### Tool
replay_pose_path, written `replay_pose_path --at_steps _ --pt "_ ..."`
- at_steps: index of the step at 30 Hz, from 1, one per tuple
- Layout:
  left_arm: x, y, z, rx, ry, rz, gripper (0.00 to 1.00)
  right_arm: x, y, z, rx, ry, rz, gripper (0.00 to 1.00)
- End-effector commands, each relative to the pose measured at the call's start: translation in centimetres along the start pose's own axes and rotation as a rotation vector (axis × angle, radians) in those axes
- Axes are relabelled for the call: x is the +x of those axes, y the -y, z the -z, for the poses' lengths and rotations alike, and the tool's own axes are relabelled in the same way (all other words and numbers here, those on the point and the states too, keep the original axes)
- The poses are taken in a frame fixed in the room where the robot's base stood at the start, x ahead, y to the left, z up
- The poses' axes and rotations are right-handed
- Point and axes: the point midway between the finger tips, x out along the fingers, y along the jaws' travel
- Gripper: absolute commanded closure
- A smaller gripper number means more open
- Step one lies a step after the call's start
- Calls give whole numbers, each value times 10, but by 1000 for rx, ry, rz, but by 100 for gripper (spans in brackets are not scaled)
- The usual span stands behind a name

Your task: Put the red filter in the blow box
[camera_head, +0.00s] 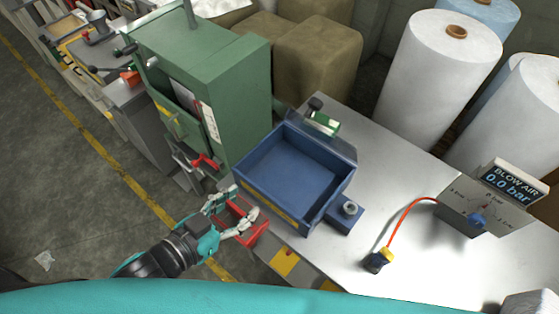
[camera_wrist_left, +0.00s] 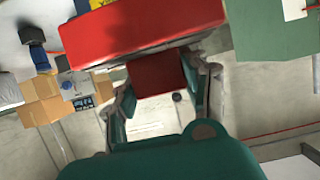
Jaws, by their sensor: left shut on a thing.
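My left gripper (camera_head: 232,208) is shut on the red filter (camera_head: 245,227), at the front left corner of the blue box. The red filter looks like a small red block or tray, tilted. In the left wrist view the red filter (camera_wrist_left: 145,35) fills the upper middle, and the fingers of my left gripper (camera_wrist_left: 160,85) lie on both sides of its narrower part. The blue open-topped box (camera_head: 292,168), likely the blow box, stands on the bench and its floor looks empty. The filter is outside the box, close to its front wall. My right gripper is not in view.
A green machine (camera_head: 205,85) with a red handle stands left of the box. A blow air gauge panel (camera_head: 490,205) reads 0.0 bar, and a red hose runs to a yellow and black connector (camera_head: 378,260). White rolls (camera_head: 440,65) stand behind. The bench right of the box is mostly free.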

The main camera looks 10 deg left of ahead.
Motion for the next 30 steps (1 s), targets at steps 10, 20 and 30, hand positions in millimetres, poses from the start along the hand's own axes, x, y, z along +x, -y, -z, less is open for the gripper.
replay_pose_path --at_steps 10,20,30 --pt "28 0 13 7 -12 -2 90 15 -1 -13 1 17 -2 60" --pt "80 -1 32 5 -12 -2 90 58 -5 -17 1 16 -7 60" --pt "133 -1 63 3 -3 -1 90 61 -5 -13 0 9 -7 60"
